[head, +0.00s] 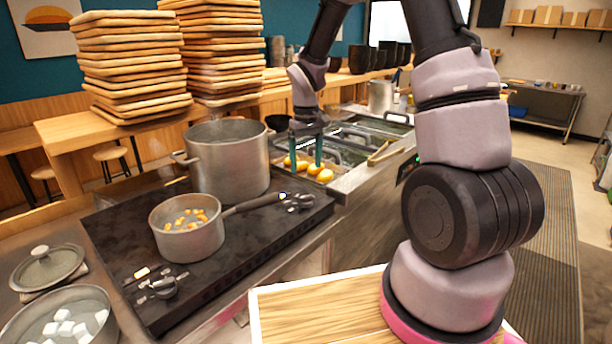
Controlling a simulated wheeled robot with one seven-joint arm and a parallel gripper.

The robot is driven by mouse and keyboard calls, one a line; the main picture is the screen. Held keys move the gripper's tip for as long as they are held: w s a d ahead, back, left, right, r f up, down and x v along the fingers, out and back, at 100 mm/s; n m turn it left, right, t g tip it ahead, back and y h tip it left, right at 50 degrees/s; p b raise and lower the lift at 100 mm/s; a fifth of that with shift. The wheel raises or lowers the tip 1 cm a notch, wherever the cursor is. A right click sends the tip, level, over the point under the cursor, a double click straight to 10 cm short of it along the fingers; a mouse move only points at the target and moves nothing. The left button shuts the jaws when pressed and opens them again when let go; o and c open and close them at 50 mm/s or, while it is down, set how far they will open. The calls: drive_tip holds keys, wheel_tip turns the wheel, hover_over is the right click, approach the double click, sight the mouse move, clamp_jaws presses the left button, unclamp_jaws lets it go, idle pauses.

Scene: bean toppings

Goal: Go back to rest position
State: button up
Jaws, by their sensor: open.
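My gripper (307,158) is open at the end of my arm, pointing down over the counter behind the stove. Its green fingers are apart, close to several yellow-orange pieces (318,168) that lie by the metal bins. Whether a finger touches a piece I cannot tell. A saucepan (187,243) with a long handle stands on the stove and holds several yellow pieces. A tall steel pot (228,165) stands behind it.
The black stove (240,255) has knobs at its front and right. A lid (46,268) and a bowl of white cubes (62,322) are at lower left. Tall stacks of flat wooden trays (133,75) stand at the back. Striped floor (548,230) lies open at right.

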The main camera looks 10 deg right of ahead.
drive_tip(key=shift+r, duration=0.4)
drive_tip(key=s+d+r+m+t, duration=0.2)
drive_tip(key=s+r, duration=0.2)
drive_tip(key=r, duration=0.5)
drive_tip(key=s+d+r+m+t, duration=0.1)
drive_tip(key=s+d+r+m, duration=0.1)
drive_tip(key=s+r, duration=0.5)
drive_tip(key=s+d+r+m+t+y, duration=0.2)
drive_tip(key=s+r+m+t, duration=0.1)
drive_tip(key=s+r, duration=0.7)
drive_tip(key=shift+s+t, duration=0.6)
drive_tip(key=shift+s, duration=0.15)
